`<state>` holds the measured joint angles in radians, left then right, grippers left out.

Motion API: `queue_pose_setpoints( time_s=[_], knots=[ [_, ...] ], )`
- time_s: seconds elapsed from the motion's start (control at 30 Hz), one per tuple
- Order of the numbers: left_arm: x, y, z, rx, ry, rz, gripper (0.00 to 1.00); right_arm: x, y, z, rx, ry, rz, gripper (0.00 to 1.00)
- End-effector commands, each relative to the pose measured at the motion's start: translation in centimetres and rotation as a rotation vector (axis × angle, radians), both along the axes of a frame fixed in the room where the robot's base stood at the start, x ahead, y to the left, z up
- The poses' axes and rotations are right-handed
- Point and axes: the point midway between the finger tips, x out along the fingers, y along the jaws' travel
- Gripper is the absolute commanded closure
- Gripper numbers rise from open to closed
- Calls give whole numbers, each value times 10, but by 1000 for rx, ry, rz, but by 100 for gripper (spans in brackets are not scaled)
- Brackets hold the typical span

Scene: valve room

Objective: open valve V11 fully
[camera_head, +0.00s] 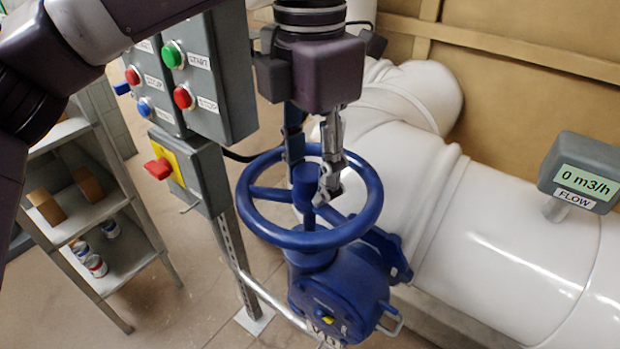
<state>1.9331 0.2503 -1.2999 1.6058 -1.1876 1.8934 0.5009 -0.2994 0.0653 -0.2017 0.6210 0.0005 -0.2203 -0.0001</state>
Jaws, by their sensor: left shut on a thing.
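The valve has a round blue handwheel (262,228) with spokes and a central stem. It sits on a blue valve body (340,292) beside a large white pipe. My left gripper (312,172) points down from above. Its fingers are at the far part of the handwheel, shut on it, one finger reaching down inside the ring. The exact contact is partly hidden by the fingers and the stem. A small tag at the bottom of the valve is cut by the frame edge, so its number is not fully readable. My right gripper is not in view.
A flow display (582,172) on the white pipe (500,240) reads 0 m3/h. A grey control box (228,75) with START and STOP buttons and a red switch (159,168) stand left of the wheel. A metal shelf (120,265) with boxes and cans is farther left.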

Motion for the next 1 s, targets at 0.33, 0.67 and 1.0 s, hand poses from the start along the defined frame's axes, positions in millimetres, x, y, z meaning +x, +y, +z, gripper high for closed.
queue_pose_setpoints(
  time_s=[0.33, 0.67, 1.0],
  knots=[
    [-1, 2, -9, 14, 5, 445, 89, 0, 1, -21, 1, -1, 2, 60],
    [-1, 3, -7, 17, 7, 701, 89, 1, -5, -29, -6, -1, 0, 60],
    [-2, 3, -7, 19, 9, 774, 89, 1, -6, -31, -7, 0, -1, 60]
  ],
)
